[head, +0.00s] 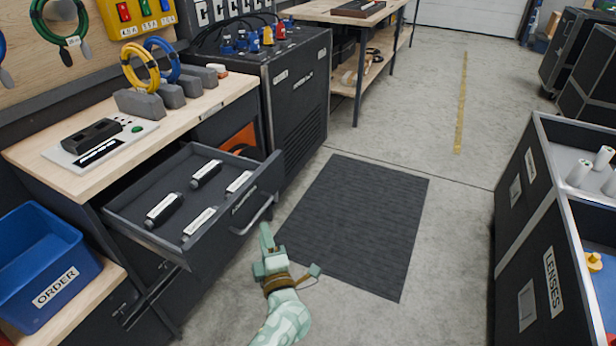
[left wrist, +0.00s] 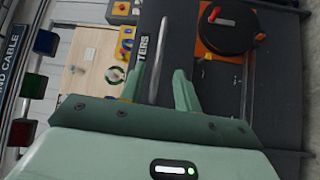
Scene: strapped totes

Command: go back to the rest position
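My left gripper (head: 267,242) is in front of the pulled-out drawer (head: 215,243), near the right end of its front. In the left wrist view the two fingers of my left gripper (left wrist: 160,84) stand apart. The metal drawer handle (left wrist: 160,55) shows in the gap between them, and I cannot tell how far beyond the fingertips it is. In the head view the handle (head: 252,218) is just above and left of the gripper, with no visible grip on it. The drawer holds several black items with white labels. My right gripper is not in view.
A workbench (head: 190,115) with cable stands is above the drawer, and a blue ORDER bin (head: 50,265) is at lower left. A black case labelled LENSES (head: 538,262) stands at right. The dark floor mat (head: 360,220) and the aisle beyond are clear.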

